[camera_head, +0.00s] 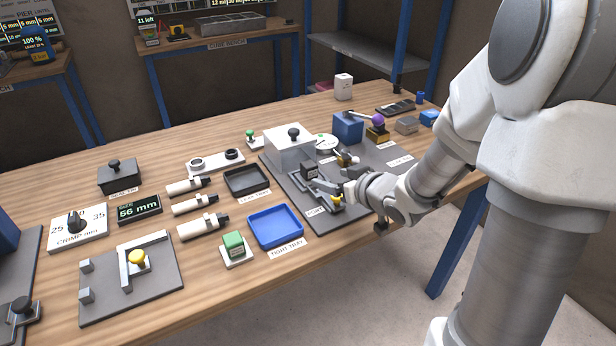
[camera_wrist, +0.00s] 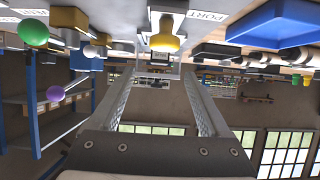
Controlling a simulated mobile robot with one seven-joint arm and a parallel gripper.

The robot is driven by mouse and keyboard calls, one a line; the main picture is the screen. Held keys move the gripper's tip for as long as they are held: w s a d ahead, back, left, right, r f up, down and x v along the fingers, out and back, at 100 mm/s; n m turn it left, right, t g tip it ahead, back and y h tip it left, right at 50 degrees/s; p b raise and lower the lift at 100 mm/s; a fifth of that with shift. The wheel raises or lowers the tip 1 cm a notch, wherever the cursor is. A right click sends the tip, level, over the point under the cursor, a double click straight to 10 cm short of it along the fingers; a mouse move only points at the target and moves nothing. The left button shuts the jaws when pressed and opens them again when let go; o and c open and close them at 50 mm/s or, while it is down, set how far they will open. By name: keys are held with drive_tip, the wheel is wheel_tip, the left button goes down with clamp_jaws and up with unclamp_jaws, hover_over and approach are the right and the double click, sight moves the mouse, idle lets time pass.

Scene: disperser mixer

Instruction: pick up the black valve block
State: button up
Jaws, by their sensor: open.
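A small black block (camera_head: 310,170), which looks like the valve block, stands on the dark plate (camera_head: 328,221) in the middle right of the table. My gripper (camera_head: 326,188) is low over that plate, just in front of the block. Its fingers appear apart and empty in the wrist view (camera_wrist: 174,84), where the scene is upside down. I cannot tell from the pictures whether a finger touches the block. A yellow knob (camera_wrist: 165,42) by the port label shows above the fingers there; it also shows beside my gripper in the head view (camera_head: 337,198).
A grey box with a black knob (camera_head: 291,148) stands behind the block. A blue box (camera_head: 348,127) and a purple ball (camera_head: 377,121) are to the right. The blue tray (camera_head: 275,226) and black tray (camera_head: 247,180) lie left of the plate.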

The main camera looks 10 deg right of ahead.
sight(313, 171)
drive_tip(key=b+x, duration=0.2)
drive_tip(key=x, duration=0.9)
drive_tip(key=shift+r+b, duration=0.1)
drive_tip(key=shift+b, duration=0.3)
drive_tip(key=shift+c, duration=0.2)
clamp_jaws()
drive_tip(key=shift+r, duration=0.1)
